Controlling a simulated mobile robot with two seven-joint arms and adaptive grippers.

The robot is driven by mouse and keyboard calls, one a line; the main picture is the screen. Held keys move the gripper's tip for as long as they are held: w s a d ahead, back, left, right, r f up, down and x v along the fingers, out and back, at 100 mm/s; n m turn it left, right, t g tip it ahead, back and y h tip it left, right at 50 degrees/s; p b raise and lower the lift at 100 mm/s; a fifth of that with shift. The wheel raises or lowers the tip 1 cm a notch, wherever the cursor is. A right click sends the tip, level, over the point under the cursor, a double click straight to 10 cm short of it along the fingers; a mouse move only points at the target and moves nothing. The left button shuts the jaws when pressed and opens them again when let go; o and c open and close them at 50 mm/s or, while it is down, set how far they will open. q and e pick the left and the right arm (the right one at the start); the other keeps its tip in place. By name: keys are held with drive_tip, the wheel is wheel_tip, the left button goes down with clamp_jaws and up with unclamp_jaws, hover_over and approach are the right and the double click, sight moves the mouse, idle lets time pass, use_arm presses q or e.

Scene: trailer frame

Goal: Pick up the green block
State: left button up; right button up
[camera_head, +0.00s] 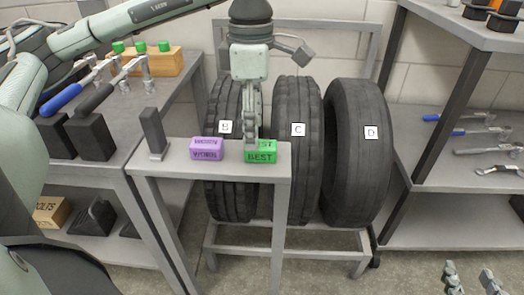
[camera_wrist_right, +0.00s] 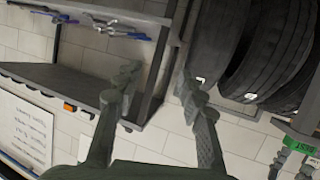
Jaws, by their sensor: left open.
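The green block (camera_head: 261,157), marked "BEST", sits on the small grey stand (camera_head: 215,171), right of a purple block (camera_head: 206,149). My left gripper (camera_head: 252,132) points straight down at it, open, its fingertips at the block's upper left part and hiding some of its top. I cannot tell whether they touch it. The block also shows at the right edge of the right wrist view (camera_wrist_right: 301,146), close to my left gripper's fingers. My right gripper (camera_head: 471,280) is low at the bottom right, open and empty; its spread fingers fill the right wrist view (camera_wrist_right: 160,92).
A dark upright block (camera_head: 152,133) stands at the stand's left end. Several tires (camera_head: 357,155) lean on a rack just behind the stand. A left bench (camera_head: 112,130) holds tools and dark blocks. A grey shelf unit (camera_head: 455,170) with wrenches stands at right.

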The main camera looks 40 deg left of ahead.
sight(261, 151)
use_arm(q)
wheel_tip(261, 151, down, 4)
drive_tip(key=shift+s+a+f, duration=0.15)
drive_tip(key=shift+f, duration=0.05)
use_arm(e)
drive_tip(key=shift+w+a+r+t+y, duration=0.15)
drive_tip(key=shift+a+r+t+y, duration=0.15)
drive_tip(key=shift+a+r+t, duration=0.5)
use_arm(q)
drive_tip(key=shift+c, duration=0.3)
use_arm(e)
drive_tip(key=shift+d+r, duration=0.1)
drive_tip(key=shift+r, duration=0.05)
use_arm(q)
drive_tip(key=c, duration=1.2)
